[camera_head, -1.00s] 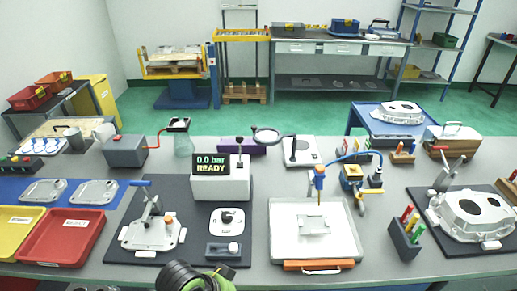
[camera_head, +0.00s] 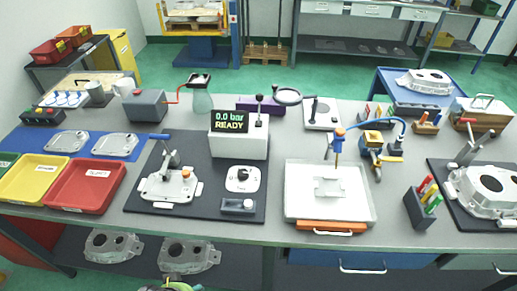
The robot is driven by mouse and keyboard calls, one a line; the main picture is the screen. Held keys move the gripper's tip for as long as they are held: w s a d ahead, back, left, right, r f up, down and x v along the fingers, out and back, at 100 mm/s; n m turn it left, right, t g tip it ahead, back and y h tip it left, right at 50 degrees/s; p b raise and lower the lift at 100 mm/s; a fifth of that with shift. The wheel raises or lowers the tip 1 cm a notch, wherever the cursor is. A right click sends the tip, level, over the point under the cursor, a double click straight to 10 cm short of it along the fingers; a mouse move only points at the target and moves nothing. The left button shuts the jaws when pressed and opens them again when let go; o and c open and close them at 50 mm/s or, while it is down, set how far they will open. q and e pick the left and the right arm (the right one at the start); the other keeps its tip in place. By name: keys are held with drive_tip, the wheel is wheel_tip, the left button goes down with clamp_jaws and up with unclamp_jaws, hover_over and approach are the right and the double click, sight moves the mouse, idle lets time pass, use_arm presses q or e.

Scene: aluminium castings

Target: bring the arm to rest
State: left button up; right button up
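Only a small green and dark piece, which looks like part of my own arm (camera_head: 170,287), shows at the bottom edge, left of centre. I cannot tell which arm it belongs to. Neither gripper's fingers are in view. No arm reaches over the workbench (camera_head: 275,200). The pressure tester (camera_head: 239,143) on the bench reads 0.0 bar READY. A casting cover (camera_head: 170,186) sits in the clamp fixture on the dark mat (camera_head: 222,170).
A red tray (camera_head: 85,185) and a yellow tray (camera_head: 32,178) lie at the left. A white tray (camera_head: 330,192) stands right of centre, a pen holder (camera_head: 421,207) beside it. A large casting (camera_head: 488,188) is at far right. Castings (camera_head: 188,256) lie on a shelf below the bench.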

use_arm(q)
drive_tip(key=s+f+g+b, duration=0.1)
drive_tip(key=s+f, duration=0.2)
drive_tip(key=f, duration=0.8)
drive_tip(key=s+f+b, duration=0.1)
drive_tip(key=s+f, duration=0.2)
drive_tip(key=f, duration=0.8)
drive_tip(key=s+a+f+g, duration=0.1)
drive_tip(key=s+a+f, duration=0.2)
drive_tip(key=s+f, duration=0.8)
drive_tip(key=shift+s+f+b, duration=0.2)
drive_tip(key=shift+s+b, duration=0.25)
drive_tip(key=shift+s, duration=0.55)
